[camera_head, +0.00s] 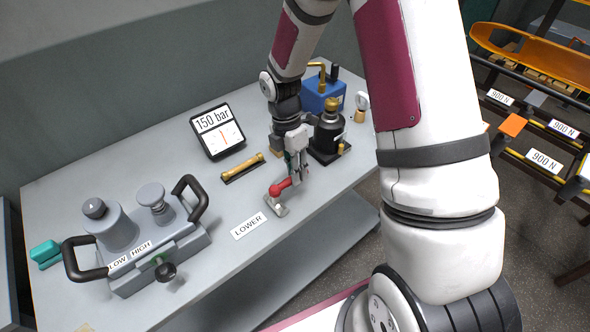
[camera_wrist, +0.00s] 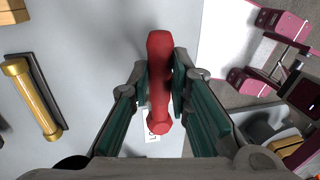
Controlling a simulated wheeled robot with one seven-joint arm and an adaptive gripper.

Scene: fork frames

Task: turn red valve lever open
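The red valve lever (camera_head: 281,187) sits on a small metal base (camera_head: 277,207) near the table's front edge, by the "LOWER" label (camera_head: 249,225). In the wrist view the red lever (camera_wrist: 160,80) runs lengthwise between the two teal-padded fingers. My gripper (camera_head: 297,178) points down at the lever's raised end. In the wrist view my gripper (camera_wrist: 161,85) has a finger close against each side of the lever, with no clear gap, so it looks shut on it. The lever's pivot is hidden in the wrist view.
A gauge display (camera_head: 218,132) reads 150 bar. A brass cylinder (camera_head: 242,168) lies left of the lever. A black bottle-shaped unit (camera_head: 329,132) and a blue box (camera_head: 322,92) stand behind my gripper. A grey two-handled device (camera_head: 150,250) fills the table's left.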

